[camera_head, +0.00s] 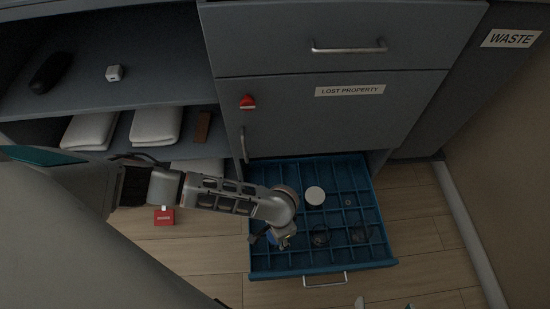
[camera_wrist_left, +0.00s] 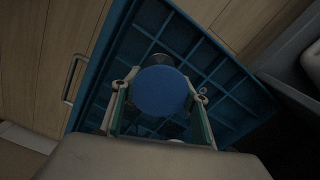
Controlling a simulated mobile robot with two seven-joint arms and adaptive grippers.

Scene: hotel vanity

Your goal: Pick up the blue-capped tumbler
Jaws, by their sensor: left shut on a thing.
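The blue-capped tumbler (camera_wrist_left: 160,91) shows in the left wrist view as a round blue cap between my fingers, over the divided drawer. Its body is mostly hidden below the cap. My left gripper (camera_wrist_left: 157,98) is shut on the tumbler, with one finger on each side. In the head view my left gripper (camera_head: 277,240) is over the left part of the open blue drawer (camera_head: 323,273), and a bit of blue shows at its fingers. Two pale tips, apart at the bottom edge, look like my right gripper (camera_head: 384,305), open and empty.
A white-topped round item (camera_head: 315,196) and several small dark items are in the drawer compartments. A cabinet labelled Lost Property (camera_head: 350,90) is behind the drawer. Shelves with folded towels (camera_head: 155,126) are at left. A red box (camera_head: 164,216) is below them.

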